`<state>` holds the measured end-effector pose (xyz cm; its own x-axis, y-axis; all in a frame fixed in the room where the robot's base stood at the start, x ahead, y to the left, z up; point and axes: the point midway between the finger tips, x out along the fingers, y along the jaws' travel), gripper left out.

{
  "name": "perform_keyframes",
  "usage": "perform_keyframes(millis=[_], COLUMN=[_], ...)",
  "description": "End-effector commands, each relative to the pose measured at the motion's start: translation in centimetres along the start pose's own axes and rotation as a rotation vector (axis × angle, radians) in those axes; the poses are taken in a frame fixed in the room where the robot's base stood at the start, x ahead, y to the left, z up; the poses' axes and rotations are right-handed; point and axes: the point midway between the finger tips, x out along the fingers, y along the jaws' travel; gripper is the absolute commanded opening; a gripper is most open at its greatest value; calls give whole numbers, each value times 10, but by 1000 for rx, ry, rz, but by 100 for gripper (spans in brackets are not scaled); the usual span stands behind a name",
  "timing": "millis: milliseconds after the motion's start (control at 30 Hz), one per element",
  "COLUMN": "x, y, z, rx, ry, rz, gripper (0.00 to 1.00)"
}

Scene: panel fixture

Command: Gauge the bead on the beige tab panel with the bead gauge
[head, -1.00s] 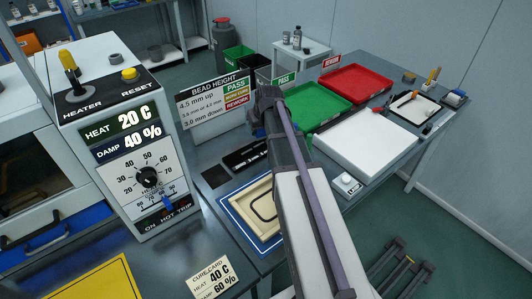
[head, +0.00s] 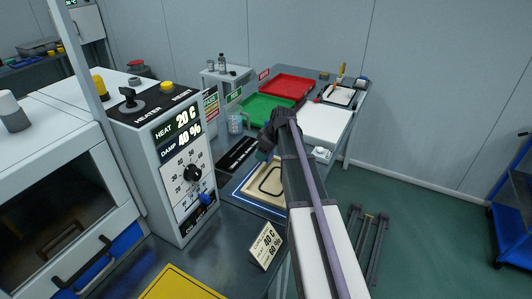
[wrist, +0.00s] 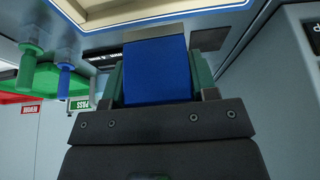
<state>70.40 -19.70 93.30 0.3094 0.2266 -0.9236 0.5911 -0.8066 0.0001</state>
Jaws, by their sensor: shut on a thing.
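The beige tab panel (head: 249,198) lies flat in a blue-outlined spot on the bench, with a dark bead loop on its face. My arm covers part of its right side in the head view. Its edge shows at the top of the wrist view (wrist: 135,9). My gripper (wrist: 157,85) is shut on a blue block with a metal end, which I take to be the bead gauge (wrist: 157,68). The gauge is held between green finger pads, near the panel. In the head view, my gripper is mostly hidden by my arm, and the gauge cannot be made out.
The heater (head: 170,155) stands left of the panel, reading 20 C and 40 %. Green (head: 262,108) and red (head: 290,86) trays and a white surface (head: 325,122) lie farther back. A cure card (head: 266,246) stands in front.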

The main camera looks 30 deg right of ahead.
Motion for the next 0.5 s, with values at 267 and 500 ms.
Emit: perform_keyframes(millis=[267,500], x=[1,19], y=[0,0], z=[1,8], rx=[2,3], ry=[1,1], rz=[1,1], gripper=[24,24])
